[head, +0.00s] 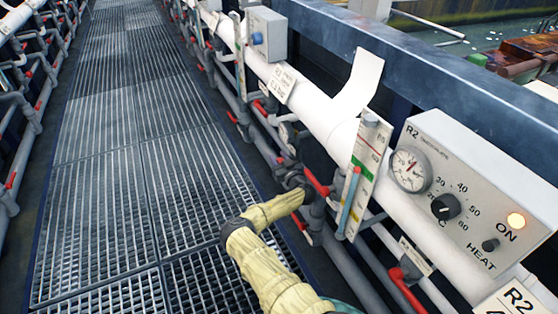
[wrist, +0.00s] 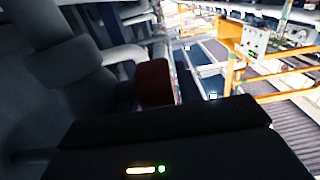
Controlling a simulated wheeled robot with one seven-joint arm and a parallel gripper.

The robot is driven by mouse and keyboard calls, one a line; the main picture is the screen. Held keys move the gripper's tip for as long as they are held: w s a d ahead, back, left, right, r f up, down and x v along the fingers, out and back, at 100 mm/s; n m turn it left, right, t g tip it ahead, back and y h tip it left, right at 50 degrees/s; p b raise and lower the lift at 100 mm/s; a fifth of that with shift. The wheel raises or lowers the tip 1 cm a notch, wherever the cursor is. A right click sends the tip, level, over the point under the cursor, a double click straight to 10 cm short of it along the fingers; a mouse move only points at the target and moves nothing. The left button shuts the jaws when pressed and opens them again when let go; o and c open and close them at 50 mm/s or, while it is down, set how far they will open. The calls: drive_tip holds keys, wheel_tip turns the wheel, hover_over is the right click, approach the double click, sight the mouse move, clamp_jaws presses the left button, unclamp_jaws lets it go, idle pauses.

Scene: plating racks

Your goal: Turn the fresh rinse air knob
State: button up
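My arm, in a pale yellow sleeve, reaches up from the bottom of the head view. Its dark end, my gripper (head: 290,176), is among the grey pipes and valves below the white pipe. A red valve handle (head: 317,181) shows just right of it; I cannot tell if they touch. In the wrist view a dark red rounded piece (wrist: 153,82) stands close ahead of the black gripper body, beside grey pipes. The fingertips cannot be made out, so neither opening nor grip shows. No readable label marks the fresh rinse air knob, and I cannot tell which part it is.
A grey R2 heater box (head: 480,205) with a gauge, a black dial and a lit ON lamp is at right. A smaller grey box (head: 267,32) with a blue knob sits farther back. A flow gauge (head: 366,170) stands right of my gripper. The grated walkway (head: 110,150) is clear.

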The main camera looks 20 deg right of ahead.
drive_tip(key=c, duration=0.7)
drive_tip(key=shift+s+d+p, duration=0.2)
drive_tip(key=shift+d+p, duration=0.25)
drive_tip(key=shift+p, duration=0.55)
drive_tip(key=p, duration=0.3)
drive_tip(key=g+p, duration=0.1)
drive_tip(key=p, duration=0.2)
drive_tip(key=shift+f+g, duration=0.3)
drive_tip(key=shift+w+a+r, duration=0.1)
drive_tip(key=shift+w+a, duration=0.05)
